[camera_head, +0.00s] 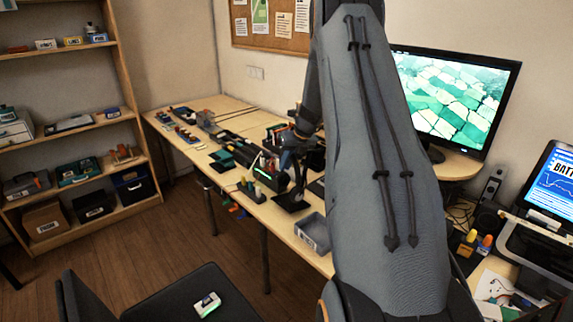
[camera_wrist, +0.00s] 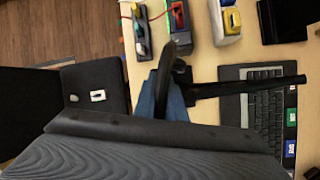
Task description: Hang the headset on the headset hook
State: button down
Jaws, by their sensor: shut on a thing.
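My gripper (camera_wrist: 166,102) shows blue fingers in the wrist view, shut on a dark curved piece that looks like the band of the headset (camera_wrist: 168,66). Most of the headset is hidden behind the gripper and wrist. A black bar (camera_wrist: 270,85) runs to the right beside it, over a keyboard; it may be part of the headset hook, but I cannot tell. In the head view my gripper (camera_head: 291,150) is over the front part of the workbench, above a black stand with a square base (camera_head: 291,201). Contact between headset and hook cannot be made out.
A laptop (camera_wrist: 263,110) lies beside the gripper. A grey bin (camera_head: 312,232) stands at the bench's front edge. Small electronics (camera_head: 262,172) crowd the bench to the left. A monitor (camera_head: 455,100) stands behind my arm. A chair (camera_head: 190,295) is in front.

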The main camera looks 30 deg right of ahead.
jog(key=c, duration=1.7)
grip_release()
jog(key=shift+c, duration=0.2)
jog(key=shift+r, duration=0.1)
jog(key=b+v, duration=0.2)
jog(key=v, duration=0.5)
jog(key=shift+r, duration=0.35)
jog(key=s+a+n+g, duration=0.1)
jog(key=s+a+n, duration=0.4)
jog(key=a+n, duration=0.45)
jog(key=s+a+n+g, duration=0.1)
jog(key=s+a+n, duration=0.4)
jog(key=a+n, duration=0.45)
jog(key=s+a+f+n+g+h+b, duration=0.1)
jog(key=s+a+f+n, duration=0.1)
jog(key=s+a+n, duration=1.3)
jog(key=s+n, duration=0.3)
jog(key=shift+s+f+n+h, duration=0.15)
jog(key=shift+s+n+h, duration=0.15)
jog(key=shift+s+n, duration=0.1)
